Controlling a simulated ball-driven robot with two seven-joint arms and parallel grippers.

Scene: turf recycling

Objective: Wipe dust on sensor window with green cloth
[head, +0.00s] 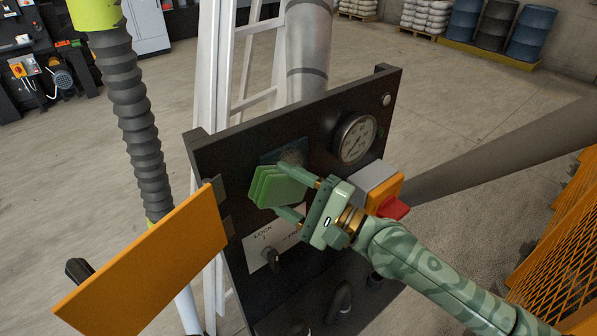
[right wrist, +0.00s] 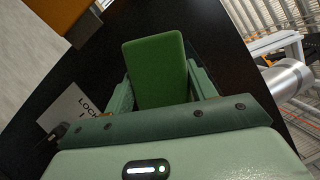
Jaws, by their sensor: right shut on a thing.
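My right gripper (head: 304,199) is shut on a folded green cloth (head: 274,188), holding it against or very close to the black panel (head: 236,152). The cloth also shows between the fingers in the right wrist view (right wrist: 155,68). The sensor window (head: 291,152) is a dark bluish square behind the cloth's upper edge, with a greyish dusty patch at its upper right. Its lower part is hidden by the cloth and fingers. I cannot tell whether the cloth touches the window. My left gripper is not in view.
A round gauge (head: 354,138) sits right of the window. A grey and yellow box with a red switch (head: 394,207) is close to my right wrist. An orange door (head: 150,262) stands open at left.

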